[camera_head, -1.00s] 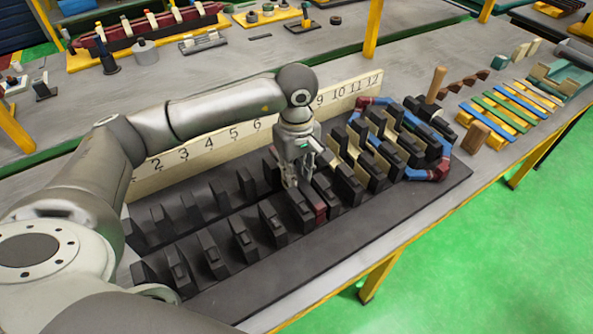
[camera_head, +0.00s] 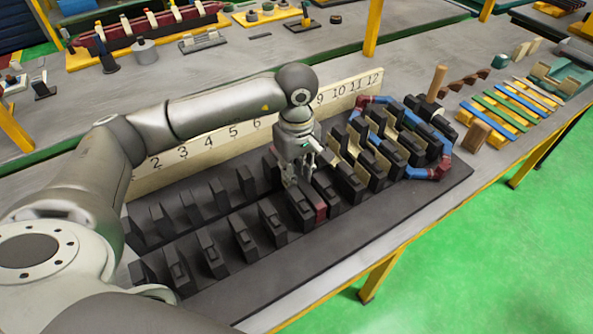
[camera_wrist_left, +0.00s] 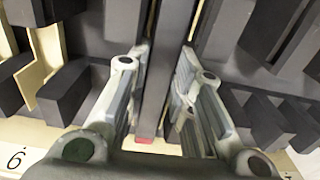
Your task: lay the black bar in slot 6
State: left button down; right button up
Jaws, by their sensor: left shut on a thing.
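My left gripper (camera_head: 299,180) is low over the dark slotted base, between its two rows of upright blocks. In the left wrist view its fingers (camera_wrist_left: 165,85) stand on either side of the long, thin black bar (camera_wrist_left: 156,85), shut on it. In the head view a dark red end (camera_head: 320,212) shows between two front-row blocks, and the gripper hides most of the bar. The mark for slot 6 (camera_head: 257,124) is left of the gripper. Whether the bar touches the slot floor is hidden. My right gripper is out of view.
A pale number board (camera_head: 205,150) runs behind the base (camera_head: 400,212), with some numbers hidden by my arm. Blue and red coil pieces (camera_head: 440,165) surround the blocks at the right.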

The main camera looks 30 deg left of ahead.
pick_arm(q)
jog(key=shift+f, duration=0.2)
dwell(0.5)
jog(key=c, duration=1.2)
grip_release()
jog(key=shift+b, duration=0.3)
jog(key=shift+r, duration=0.15)
jog(key=shift+r+p, duration=0.3)
jog(key=shift+r, duration=0.35)
jog(key=shift+r, duration=0.1)
